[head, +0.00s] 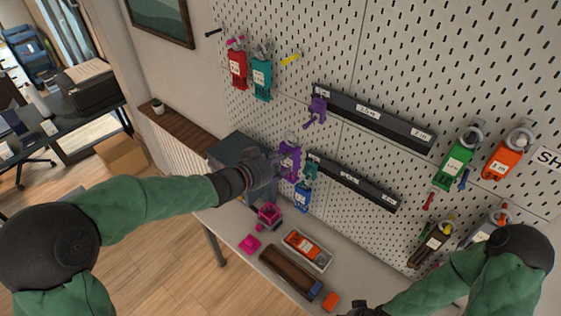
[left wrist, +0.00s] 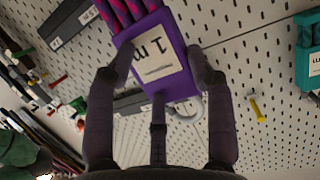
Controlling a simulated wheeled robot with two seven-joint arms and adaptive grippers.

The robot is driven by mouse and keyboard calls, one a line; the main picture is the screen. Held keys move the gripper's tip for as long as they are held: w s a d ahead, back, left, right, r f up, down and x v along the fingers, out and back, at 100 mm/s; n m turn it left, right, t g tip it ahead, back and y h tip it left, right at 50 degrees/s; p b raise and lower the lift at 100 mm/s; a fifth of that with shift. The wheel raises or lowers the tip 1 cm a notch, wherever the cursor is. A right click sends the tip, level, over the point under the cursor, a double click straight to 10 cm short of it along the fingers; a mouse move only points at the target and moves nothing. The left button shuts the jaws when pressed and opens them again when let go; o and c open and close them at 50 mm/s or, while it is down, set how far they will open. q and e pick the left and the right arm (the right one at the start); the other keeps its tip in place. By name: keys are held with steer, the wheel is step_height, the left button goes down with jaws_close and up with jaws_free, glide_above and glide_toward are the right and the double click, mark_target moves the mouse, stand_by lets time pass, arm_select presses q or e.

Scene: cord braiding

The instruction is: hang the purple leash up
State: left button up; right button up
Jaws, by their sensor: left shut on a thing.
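The purple leash (head: 290,161) is a purple pack with a white label. My left gripper (head: 279,164) is shut on it and holds it up in front of the pegboard. In the left wrist view the purple leash (left wrist: 158,58) sits between the fingers, its label reading "1 m", with pink-and-purple cord at its top. A pale ring shows behind it. Whether it touches the board is unclear. My right gripper (head: 365,309) is only partly visible at the bottom edge, and its jaws are hidden.
The pegboard (head: 400,60) carries an upper dark rail (head: 375,119) with a small purple item (head: 317,110) at its left end, and a lower rail (head: 355,182). Red (head: 237,68), teal (head: 261,77), green (head: 453,165) and orange (head: 502,158) packs hang there. A yellow peg (head: 291,59) is bare.

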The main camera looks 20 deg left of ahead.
arm_select(q)
steer(key=w+d+b, duration=0.1)
steer(key=w+d, duration=0.2)
steer(key=w, duration=0.5)
arm_select(e)
steer(key=shift+d+f, duration=0.1)
steer(key=shift+f, duration=0.6)
arm_select(q)
steer(key=shift+w+d, duration=0.1)
steer(key=shift+r, duration=0.1)
steer(key=o, duration=0.3)
steer(key=shift+c, duration=1)
arm_select(e)
steer(key=shift+f, duration=0.15)
arm_select(q)
steer(key=shift+f+b, duration=0.25)
steer(key=shift+b, duration=0.1)
arm_select(e)
steer(key=shift+f, duration=0.1)
